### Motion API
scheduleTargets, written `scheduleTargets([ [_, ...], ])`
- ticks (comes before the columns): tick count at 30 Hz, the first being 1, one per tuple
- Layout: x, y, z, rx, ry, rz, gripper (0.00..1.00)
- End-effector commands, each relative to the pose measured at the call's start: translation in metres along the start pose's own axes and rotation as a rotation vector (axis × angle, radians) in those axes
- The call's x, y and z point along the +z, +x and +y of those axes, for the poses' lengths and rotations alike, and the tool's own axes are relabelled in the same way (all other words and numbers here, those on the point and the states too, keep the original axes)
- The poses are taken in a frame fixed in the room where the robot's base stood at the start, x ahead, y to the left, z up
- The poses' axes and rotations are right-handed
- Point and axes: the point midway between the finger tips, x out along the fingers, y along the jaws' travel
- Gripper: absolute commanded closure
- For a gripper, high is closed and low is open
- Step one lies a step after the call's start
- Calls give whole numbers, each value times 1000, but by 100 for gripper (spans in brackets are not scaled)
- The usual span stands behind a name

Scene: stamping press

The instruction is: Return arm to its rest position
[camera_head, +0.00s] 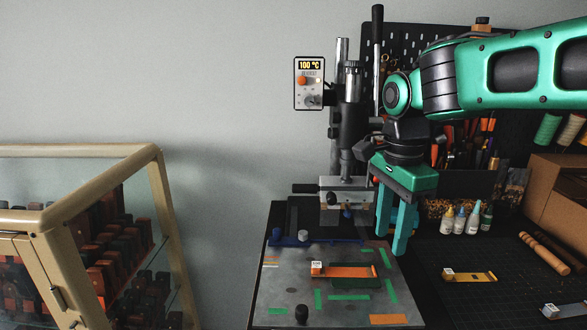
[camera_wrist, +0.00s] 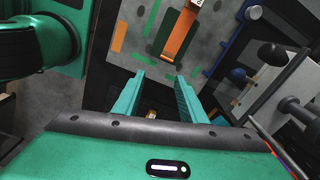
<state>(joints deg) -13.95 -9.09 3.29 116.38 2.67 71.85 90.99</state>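My green arm reaches in from the right in the head view.
The stamping press (camera_head: 352,120) with its tall lever (camera_head: 377,45) stands behind my gripper. A controller (camera_head: 309,82) reads 100 °C. Small bottles (camera_head: 460,220), a wooden roller (camera_head: 543,253) and a second strip (camera_head: 470,276) lie right. A glass-sided cabinet (camera_head: 165,200) stands left.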

Motion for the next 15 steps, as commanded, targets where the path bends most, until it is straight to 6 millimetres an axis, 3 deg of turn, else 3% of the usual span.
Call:
scheduleTargets([
  [1,-22,6,14,0,-34,2,62],
  [6,-82,29,62,5,-204,4,62],
  [12,-132,60,131,8,-411,-4,62],
  [15,-148,76,167,6,-515,-11,62],
])
